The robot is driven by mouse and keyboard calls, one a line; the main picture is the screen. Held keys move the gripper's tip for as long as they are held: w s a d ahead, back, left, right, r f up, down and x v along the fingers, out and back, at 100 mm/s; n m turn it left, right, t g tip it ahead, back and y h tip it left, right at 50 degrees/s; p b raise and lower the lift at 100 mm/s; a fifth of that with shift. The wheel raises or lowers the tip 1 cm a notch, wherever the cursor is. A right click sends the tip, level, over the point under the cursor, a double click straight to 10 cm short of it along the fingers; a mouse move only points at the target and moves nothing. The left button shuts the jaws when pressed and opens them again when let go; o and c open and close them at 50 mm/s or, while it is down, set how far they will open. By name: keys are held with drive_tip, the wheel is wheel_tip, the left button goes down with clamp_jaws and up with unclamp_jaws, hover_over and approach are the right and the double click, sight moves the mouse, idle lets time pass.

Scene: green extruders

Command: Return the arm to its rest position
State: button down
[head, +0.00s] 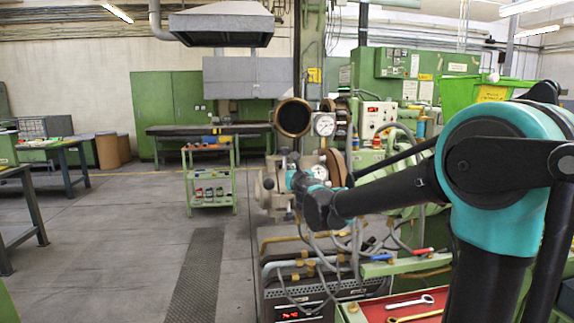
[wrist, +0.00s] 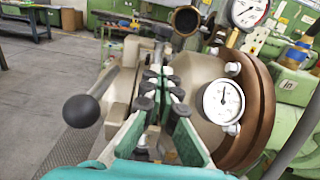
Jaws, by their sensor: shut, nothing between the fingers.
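My arm (head: 400,190), black and teal, stretches from the right side of the head view to the green extruder machine. My gripper (wrist: 161,80) is shut and empty in the wrist view, its teal and black fingers pointing ahead. It is in front of a beige machine body. A lever with a black ball knob (wrist: 81,111) is left of the fingers. A white dial gauge (wrist: 223,101) is right of them, beside a brown ring (wrist: 262,105). In the head view, my wrist and the machine parts overlap, so contact cannot be told.
A green machine cabinet (head: 390,62) stands behind my arm. A red tray with wrenches (head: 410,306) lies low at the right. A green trolley (head: 211,178) stands left of the machine. The grey floor (head: 110,245) at left has wide free room.

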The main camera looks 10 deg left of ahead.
drive_tip(key=s+d+f+m+g+h, duration=0.1)
drive_tip(key=s+d+f+m+h, duration=0.2)
drive_tip(key=d+m, duration=0.5)
drive_tip(key=s+d+f+m+g+h, duration=0.1)
drive_tip(key=d+f+m+h, duration=0.3)
drive_tip(key=d, duration=0.6)
drive_tip(key=s+d+f+m+g+h, duration=0.2)
drive_tip(key=s+d+f+m+g, duration=0.2)
drive_tip(key=s+d+f+m, duration=0.65)
drive_tip(key=s+f+m+g+y, duration=0.4)
drive_tip(key=s+f+m+g, duration=0.3)
drive_tip(key=s+f+m, duration=0.9)
drive_tip(key=s+f, duration=0.2)
drive_tip(key=s, duration=0.4)
drive_tip(key=shift+f+m, duration=0.15)
drive_tip(key=shift+m, duration=0.2)
